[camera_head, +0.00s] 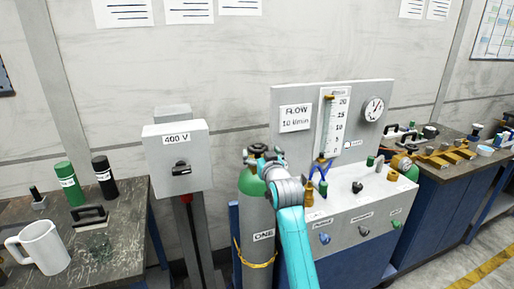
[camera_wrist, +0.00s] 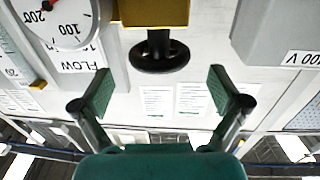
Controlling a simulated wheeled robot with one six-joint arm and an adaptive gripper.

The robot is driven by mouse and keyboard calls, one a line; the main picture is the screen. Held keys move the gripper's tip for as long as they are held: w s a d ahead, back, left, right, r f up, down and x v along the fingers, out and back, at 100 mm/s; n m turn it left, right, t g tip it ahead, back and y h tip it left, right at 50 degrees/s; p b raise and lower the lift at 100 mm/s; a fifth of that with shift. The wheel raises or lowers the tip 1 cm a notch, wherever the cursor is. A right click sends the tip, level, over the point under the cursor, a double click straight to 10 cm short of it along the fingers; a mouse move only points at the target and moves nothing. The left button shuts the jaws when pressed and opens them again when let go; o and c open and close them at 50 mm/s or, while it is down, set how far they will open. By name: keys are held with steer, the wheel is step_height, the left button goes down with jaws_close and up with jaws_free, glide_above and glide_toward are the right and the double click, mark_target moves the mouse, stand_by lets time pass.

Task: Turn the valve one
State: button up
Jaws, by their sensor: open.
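The gas cylinder labelled ONE (camera_head: 257,235) stands upright, grey with a green shoulder, partly behind my arm in the head view. Its valve is at the top, where my wrist crowds the view. In the wrist view, which looks upside down, a black round handwheel (camera_wrist: 158,56) sits on a brass body (camera_wrist: 155,12). My gripper (camera_wrist: 160,88) is open and empty. Its two green finger pads are on either side of the handwheel's line, with the wheel a little beyond the tips and apart from them. In the head view the fingers are hard to pick out.
A pressure gauge (camera_wrist: 60,12) is close by at upper left in the wrist view. A grey 400 V switch box (camera_head: 177,158) stands left of the cylinder. The flow panel (camera_head: 330,125) and its blue bench are behind and right. A white mug (camera_head: 40,247) stands on the left table.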

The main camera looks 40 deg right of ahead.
mark_target(257, 146)
steer(key=shift+x, duration=2.25)
steer(key=c, duration=1.2)
steer(key=shift+o, duration=0.2)
